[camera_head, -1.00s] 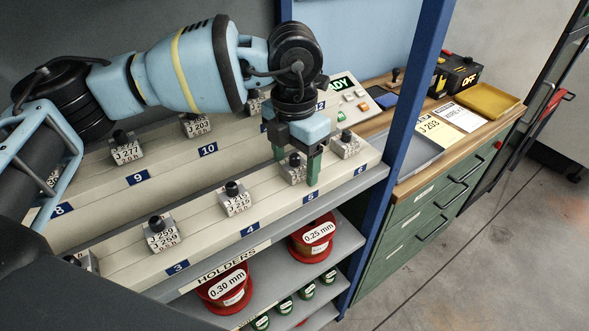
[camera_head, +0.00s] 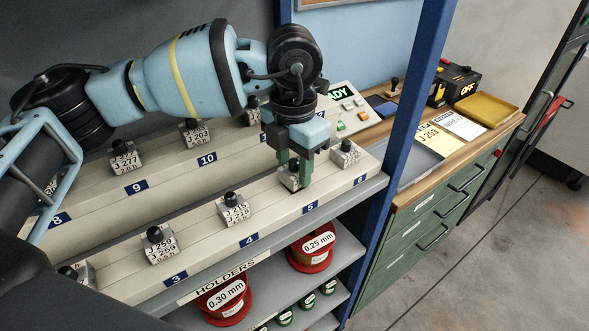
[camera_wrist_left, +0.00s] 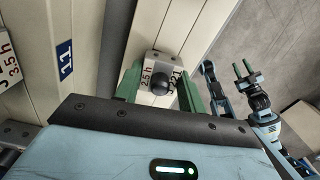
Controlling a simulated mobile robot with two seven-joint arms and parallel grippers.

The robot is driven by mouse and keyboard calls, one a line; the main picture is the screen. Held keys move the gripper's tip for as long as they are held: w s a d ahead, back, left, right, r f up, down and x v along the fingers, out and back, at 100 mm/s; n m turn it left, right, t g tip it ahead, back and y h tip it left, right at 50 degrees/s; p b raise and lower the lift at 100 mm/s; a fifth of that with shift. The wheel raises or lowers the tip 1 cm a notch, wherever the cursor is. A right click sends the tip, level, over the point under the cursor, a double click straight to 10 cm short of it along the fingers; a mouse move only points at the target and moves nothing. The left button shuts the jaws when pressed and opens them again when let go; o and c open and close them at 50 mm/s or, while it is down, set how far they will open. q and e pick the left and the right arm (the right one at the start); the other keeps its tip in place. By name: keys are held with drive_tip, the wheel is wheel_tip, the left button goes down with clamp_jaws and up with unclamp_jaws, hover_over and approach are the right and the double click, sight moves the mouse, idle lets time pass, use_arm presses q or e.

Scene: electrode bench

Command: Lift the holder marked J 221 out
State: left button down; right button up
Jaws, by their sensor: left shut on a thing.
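The holder marked J 221 (camera_wrist_left: 161,77) is a pale block with a black knob on top, and its face reads 2.5 h and 221. In the head view this holder (camera_head: 289,181) sits in the front row by label 5, partly hidden by my fingers. My left gripper (camera_head: 294,170) comes down over it from above, its green fingers shut on its sides. In the wrist view the left gripper (camera_wrist_left: 162,88) has a finger on each side of the block. The block appears to be still down on the rack. My right gripper (camera_wrist_left: 243,69) shows small in the wrist view, its green fingers apart and empty.
Neighbouring holders stand by label 6 (camera_head: 345,154) and label 4 (camera_head: 233,209), with several more along both rows. A blue post (camera_head: 402,130) rises right of the rack. Beyond it, a wooden bench holds a grey tray (camera_head: 418,163) and a yellow tray (camera_head: 485,104).

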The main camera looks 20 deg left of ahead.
use_arm(q)
wheel_tip(320, 180, up, 3)
drive_tip(key=shift+f, duration=0.1)
drive_tip(key=s+d+r, duration=0.1)
drive_tip(key=s+d, duration=1)
drive_tip(key=shift+d+b, duration=0.4)
